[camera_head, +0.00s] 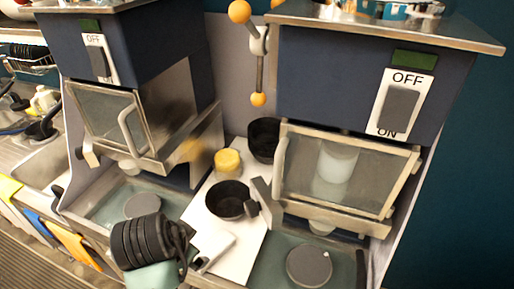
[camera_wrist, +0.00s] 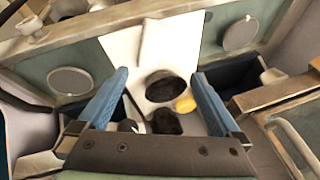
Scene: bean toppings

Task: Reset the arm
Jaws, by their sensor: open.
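My gripper (camera_wrist: 160,76) is open in the wrist view, its two blue fingers wide apart with nothing between the tips. It hangs above the white board (camera_wrist: 125,45). Beyond the palm, two dark bowls and a yellow round thing (camera_wrist: 185,104) show on the board. In the head view, my dark ribbed arm end is at the lower left of the board, and the fingers cannot be made out clearly there.
In the head view, a black pan (camera_head: 229,200), a dark pot (camera_head: 263,138) and a yellow item (camera_head: 227,161) stand between two dark blue machines. The left machine's glass door (camera_head: 105,115) and the right one's glass door (camera_head: 345,172) jut forward. A sink (camera_head: 48,165) is at left.

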